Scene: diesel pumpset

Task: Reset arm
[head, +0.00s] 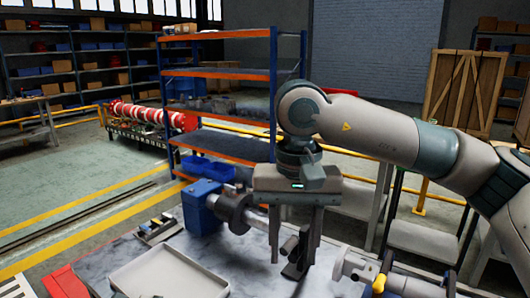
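My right arm (390,135) reaches in from the right edge of the head view. Its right gripper (293,258) points down over the grey worktable, with its two fingers wide apart. A small dark stand with a grey cylinder (290,246) shows between and near the fingers; I cannot tell whether they touch it. A blue pump or motor (200,207) with a grey round flange and shaft (235,211) lies just left of the gripper, and the gripper hides part of the shaft's right end. My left gripper is not in view.
A pale empty tray (170,278) is at the front left of the worktable (245,262). A small holder with parts (158,230) stands behind it. Pipe fittings with a yellow cap (379,283) lie at the right. An orange-and-blue shelf rack (222,74) stands behind the table.

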